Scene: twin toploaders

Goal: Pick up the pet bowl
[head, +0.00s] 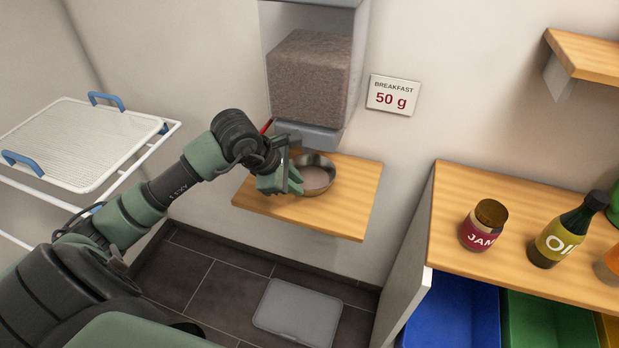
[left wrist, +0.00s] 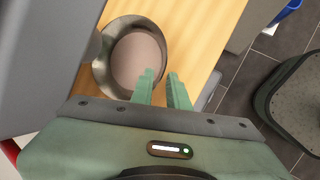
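The pet bowl (head: 318,160) is a round metal bowl with a pinkish-brown fill. It sits on a small wooden wall shelf (head: 345,205), below the dispenser. My left gripper (head: 291,180) is at the bowl's left side in the head view. In the left wrist view, a gap shows between the two green fingers (left wrist: 161,78). One finger overlaps the bowl (left wrist: 112,40) and the other is just outside it, with the rim appearing between them. Contact with the rim cannot be made out. My right gripper is not in view.
The dispenser (head: 308,80), full of brown feed, hangs close above the bowl. A white rack with a tray (head: 80,140) stands at the left. A wooden counter (head: 455,225) with a jam jar (head: 483,225) and oil bottle (head: 565,230) is at the right.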

